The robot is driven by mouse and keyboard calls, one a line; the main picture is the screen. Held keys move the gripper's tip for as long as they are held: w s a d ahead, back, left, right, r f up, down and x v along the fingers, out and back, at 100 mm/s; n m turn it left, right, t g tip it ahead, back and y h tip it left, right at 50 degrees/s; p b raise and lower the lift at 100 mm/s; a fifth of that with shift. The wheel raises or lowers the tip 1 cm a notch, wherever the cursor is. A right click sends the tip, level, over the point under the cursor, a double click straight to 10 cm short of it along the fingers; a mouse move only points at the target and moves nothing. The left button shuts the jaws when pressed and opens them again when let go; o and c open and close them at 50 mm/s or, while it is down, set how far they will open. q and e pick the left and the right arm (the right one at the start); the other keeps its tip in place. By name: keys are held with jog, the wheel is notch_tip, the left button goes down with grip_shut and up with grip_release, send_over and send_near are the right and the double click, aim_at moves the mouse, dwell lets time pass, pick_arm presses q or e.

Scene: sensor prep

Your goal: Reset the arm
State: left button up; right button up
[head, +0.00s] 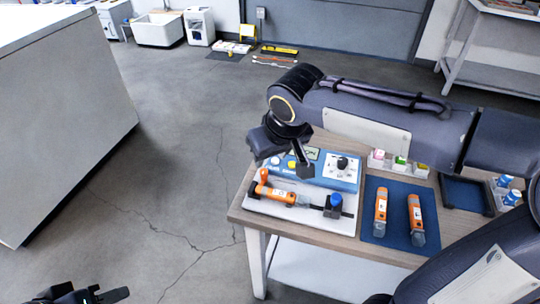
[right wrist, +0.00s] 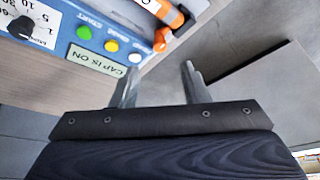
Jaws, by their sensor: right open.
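My right arm (head: 385,115) reaches in from the right over the table. Its gripper (head: 304,172) points down over the blue control box (head: 335,171), partly covering it. In the right wrist view the right gripper (right wrist: 158,85) has its two fingers apart with nothing between them. That view shows the box's dial (right wrist: 22,27), coloured buttons and a label (right wrist: 97,61) reading "CAP IS ON". An orange sensor (head: 276,193) lies in the white fixture in front of the box. My left gripper (head: 92,295) shows only partly at the bottom left edge, away from the table.
Two orange sensors (head: 381,207) (head: 415,213) lie on a blue mat (head: 399,242). A rack with coloured blocks (head: 400,163), an empty dark tray (head: 466,196) and blue-capped bottles (head: 507,190) stand farther right. A big grey block (head: 70,110) stands left; floor between is clear.

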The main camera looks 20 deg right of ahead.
dwell(0.3)
jog(key=s+d+f+m+t+y, duration=0.1)
jog(key=s+d+f+m+y, duration=0.15)
jog(key=s, duration=0.65)
jog(key=s+d+f+m+y, duration=0.1)
jog(key=s+d+f, duration=0.3)
jog(key=s, duration=0.6)
notch_tip(320, 180, up, 17)
jog(key=p, duration=1.7)
jog(key=shift+w+r, duration=0.2)
jog(key=shift+w, duration=0.05)
jog(key=shift+d+h, duration=0.1)
jog(key=shift+h, duration=0.15)
